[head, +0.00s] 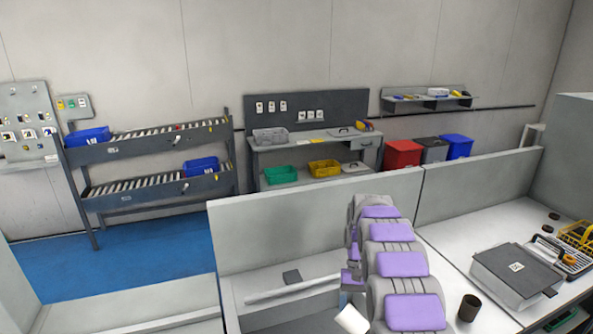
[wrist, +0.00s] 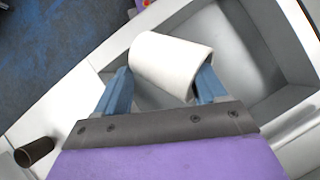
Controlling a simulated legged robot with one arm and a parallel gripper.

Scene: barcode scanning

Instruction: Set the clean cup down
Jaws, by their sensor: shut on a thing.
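A plain white cup (wrist: 172,62) is held between the two blue fingers of my gripper (wrist: 163,85) in the wrist view. It lies tilted across the fingers, apparently above the pale rim beside a grey basin (wrist: 225,50); I cannot tell the height. In the head view the white cup (head: 352,320) shows at the bottom edge, partly cut off, beside my purple and grey arm. A dark cup (head: 469,307) stands on the white counter (head: 450,245) to the right of my arm. It also shows at the lower left of the wrist view (wrist: 35,152).
A grey case (head: 515,275) and a yellow basket (head: 577,236) are on the right counter. A low partition (head: 300,220) stands behind my arm. Beyond it are a roller rack (head: 150,160) and a workbench (head: 310,145). Bare counter lies between the dark cup and the partition.

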